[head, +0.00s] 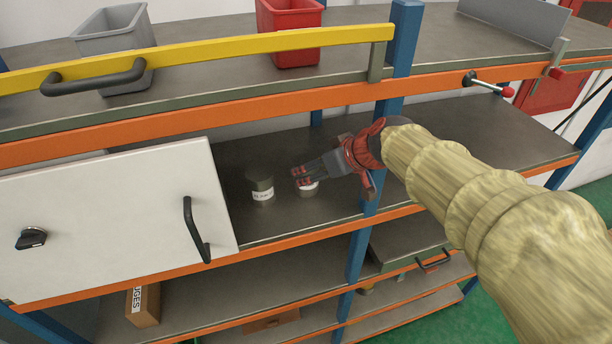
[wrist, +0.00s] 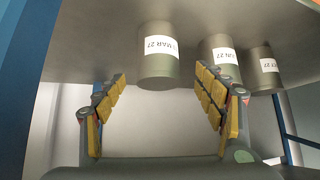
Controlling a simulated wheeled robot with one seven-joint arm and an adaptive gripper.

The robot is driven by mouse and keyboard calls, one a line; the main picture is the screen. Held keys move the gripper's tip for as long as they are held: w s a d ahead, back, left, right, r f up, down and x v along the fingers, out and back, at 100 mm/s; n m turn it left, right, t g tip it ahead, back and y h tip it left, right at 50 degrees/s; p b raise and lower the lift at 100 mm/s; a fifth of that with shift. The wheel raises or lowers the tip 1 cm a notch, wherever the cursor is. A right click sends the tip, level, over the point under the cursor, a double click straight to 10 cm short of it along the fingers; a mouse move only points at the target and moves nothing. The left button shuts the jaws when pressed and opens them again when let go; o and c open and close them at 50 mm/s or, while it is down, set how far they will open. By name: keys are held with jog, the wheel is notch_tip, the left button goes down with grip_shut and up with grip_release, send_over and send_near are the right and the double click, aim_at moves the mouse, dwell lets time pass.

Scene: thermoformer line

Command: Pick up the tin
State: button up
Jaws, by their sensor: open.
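Several similar dark grey-green tins with white date labels stand on the middle shelf. In the wrist view the nearest tin (wrist: 158,70) has a label reading "MAR 27", upside down in the picture. It stands ahead of the gap between my fingers. A second tin (wrist: 220,62) and a third tin (wrist: 262,70) are to its right. In the head view one tin (head: 261,190) is in plain sight, and another tin (head: 307,191) is partly hidden by my gripper (head: 302,175). My gripper is open and empty; its fingers (wrist: 160,92) also show in the wrist view.
A white panel (head: 110,220) with a black handle covers the shelf's left part. A blue post (head: 357,255) stands close to my gripper. The upper shelf's orange edge (head: 250,107) runs above. A red bin (head: 290,45) and a grey bin (head: 115,40) are on top.

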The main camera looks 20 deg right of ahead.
aim_at(310, 191)
jog(key=p+x, duration=0.1)
jog(key=x, duration=0.5)
jog(key=shift+w, duration=0.35)
jog(key=shift+c, duration=0.9)
jog(key=c, duration=1.2)
jog(key=shift+c, duration=0.6)
jog(key=shift+r, duration=0.1)
